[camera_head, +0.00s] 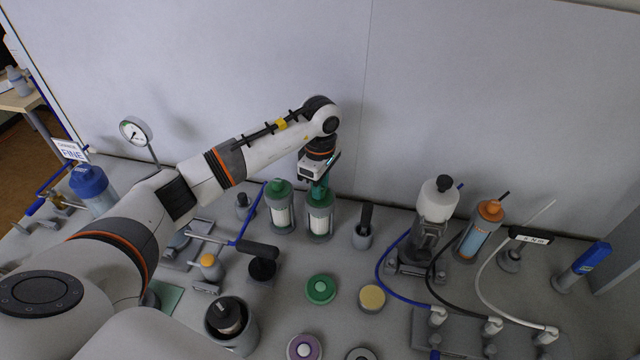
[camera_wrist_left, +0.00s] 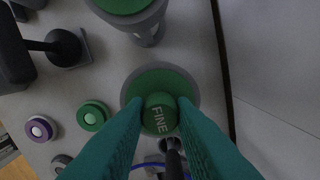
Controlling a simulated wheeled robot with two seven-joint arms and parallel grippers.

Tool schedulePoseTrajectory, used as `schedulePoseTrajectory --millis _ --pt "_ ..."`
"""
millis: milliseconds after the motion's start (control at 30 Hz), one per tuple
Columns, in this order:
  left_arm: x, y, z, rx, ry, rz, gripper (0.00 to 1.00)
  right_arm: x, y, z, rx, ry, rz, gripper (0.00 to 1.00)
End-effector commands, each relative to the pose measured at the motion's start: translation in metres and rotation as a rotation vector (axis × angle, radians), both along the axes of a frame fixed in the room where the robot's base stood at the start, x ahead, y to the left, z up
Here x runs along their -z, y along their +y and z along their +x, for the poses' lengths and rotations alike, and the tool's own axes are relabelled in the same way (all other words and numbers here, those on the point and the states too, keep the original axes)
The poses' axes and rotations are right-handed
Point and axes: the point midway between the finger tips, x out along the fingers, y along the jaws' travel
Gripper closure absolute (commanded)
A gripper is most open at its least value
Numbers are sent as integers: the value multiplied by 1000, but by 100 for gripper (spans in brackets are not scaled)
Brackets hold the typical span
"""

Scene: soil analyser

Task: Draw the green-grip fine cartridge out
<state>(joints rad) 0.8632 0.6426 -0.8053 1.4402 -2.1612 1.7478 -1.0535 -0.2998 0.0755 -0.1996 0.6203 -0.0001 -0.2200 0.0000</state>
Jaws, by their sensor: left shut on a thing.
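The fine cartridge (camera_head: 319,216) has a green cap and a pale body and stands upright in a grey holder near the back wall. In the left wrist view its round green grip (camera_wrist_left: 159,113), marked FINE, lies between the teal fingers. My left gripper (camera_head: 320,188) comes down from above and is shut on this grip. A second green-topped cartridge (camera_head: 280,210) stands just left of it; its green top (camera_wrist_left: 122,3) also shows at the upper edge of the wrist view. The fingers hide part of the grip's sides. My right gripper is not in view.
A dark handle in a grey stand (camera_head: 364,228) is close to the right. A black-handled lever (camera_head: 259,250) and a green disc (camera_head: 320,289) are in front. The white-topped apparatus (camera_head: 437,203) and hoses stand further right. The wall (camera_head: 350,90) is close behind.

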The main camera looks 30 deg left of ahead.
Motion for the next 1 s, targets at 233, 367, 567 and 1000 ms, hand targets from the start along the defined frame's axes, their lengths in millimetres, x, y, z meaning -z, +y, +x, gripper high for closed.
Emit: schedulePoseTrajectory --millis 233,367,567,1000 --pt "0 0 0 0 -1 0 100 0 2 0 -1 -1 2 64" --pt "-1 0 0 0 -1 0 100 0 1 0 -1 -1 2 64" --pt "-5 0 0 0 -1 0 100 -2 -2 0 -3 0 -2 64" --pt "-13 0 0 0 -1 1 100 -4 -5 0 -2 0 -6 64"
